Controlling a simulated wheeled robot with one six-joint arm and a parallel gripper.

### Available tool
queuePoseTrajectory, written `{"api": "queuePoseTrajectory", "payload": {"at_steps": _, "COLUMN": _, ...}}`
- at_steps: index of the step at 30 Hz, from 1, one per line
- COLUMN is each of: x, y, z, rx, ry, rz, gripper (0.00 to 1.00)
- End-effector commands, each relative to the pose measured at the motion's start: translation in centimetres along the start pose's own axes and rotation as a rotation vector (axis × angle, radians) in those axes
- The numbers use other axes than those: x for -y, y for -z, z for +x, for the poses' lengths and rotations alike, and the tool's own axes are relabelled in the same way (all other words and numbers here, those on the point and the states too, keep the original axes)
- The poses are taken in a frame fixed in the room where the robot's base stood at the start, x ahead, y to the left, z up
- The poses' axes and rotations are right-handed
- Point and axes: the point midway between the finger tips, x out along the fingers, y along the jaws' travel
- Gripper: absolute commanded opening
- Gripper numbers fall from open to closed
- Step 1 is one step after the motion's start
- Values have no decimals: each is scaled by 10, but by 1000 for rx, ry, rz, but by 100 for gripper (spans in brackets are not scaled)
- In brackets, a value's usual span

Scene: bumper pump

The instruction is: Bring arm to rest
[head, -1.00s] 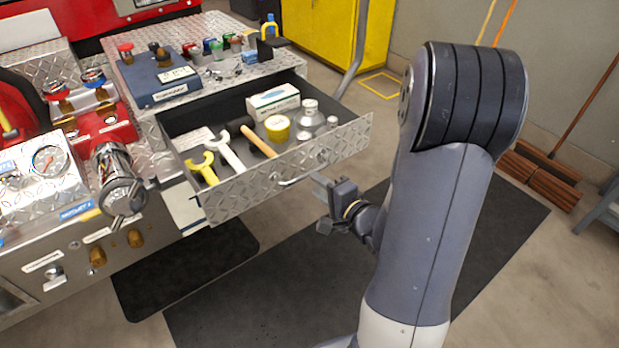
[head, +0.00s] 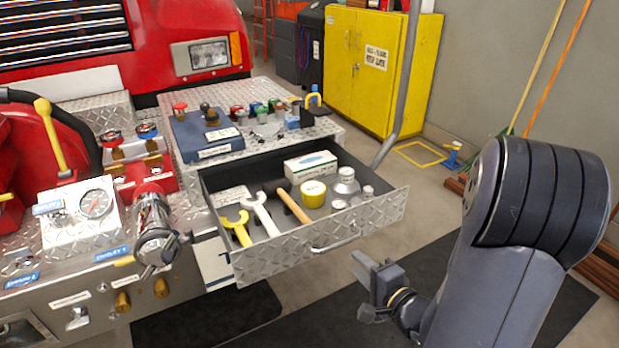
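My gripper (head: 368,290) is in front of and below the open drawer (head: 300,250), to the right of its handle (head: 338,244). It is apart from the drawer, with floor showing between them. Its fingers look spread and I see nothing between them, though they are small in the picture. My arm (head: 520,230) is bent and fills the right side of the view.
The drawer stands pulled out, holding a yellow wrench (head: 238,229), a white wrench (head: 260,213), a hammer (head: 293,206), a yellow tin (head: 314,194) and a white box (head: 310,166). A yellow cabinet (head: 378,70) stands behind. Dark mats cover the floor below.

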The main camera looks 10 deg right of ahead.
Motion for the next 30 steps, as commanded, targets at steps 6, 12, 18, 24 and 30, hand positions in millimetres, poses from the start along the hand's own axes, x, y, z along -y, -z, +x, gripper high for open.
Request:
{"api": "queuePoseTrajectory", "payload": {"at_steps": 6, "x": -1, "y": -2, "z": 27, "rx": 6, "ry": -1, "rz": 0, "gripper": 31}}
{"api": "queuePoseTrajectory", "payload": {"at_steps": 12, "x": -1, "y": -2, "z": 58, "rx": 6, "ry": 0, "rz": -1, "gripper": 31}}
{"api": "queuePoseTrajectory", "payload": {"at_steps": 18, "x": 0, "y": -1, "z": 86, "rx": 4, "ry": 1, "rz": 0, "gripper": 31}}
{"api": "queuePoseTrajectory", "payload": {"at_steps": 24, "x": 0, "y": -1, "z": 101, "rx": 1, "ry": 1, "rz": 1, "gripper": 31}}
{"api": "queuePoseTrajectory", "payload": {"at_steps": 30, "x": 1, "y": -1, "z": 103, "rx": 1, "ry": 1, "rz": 1, "gripper": 31}}
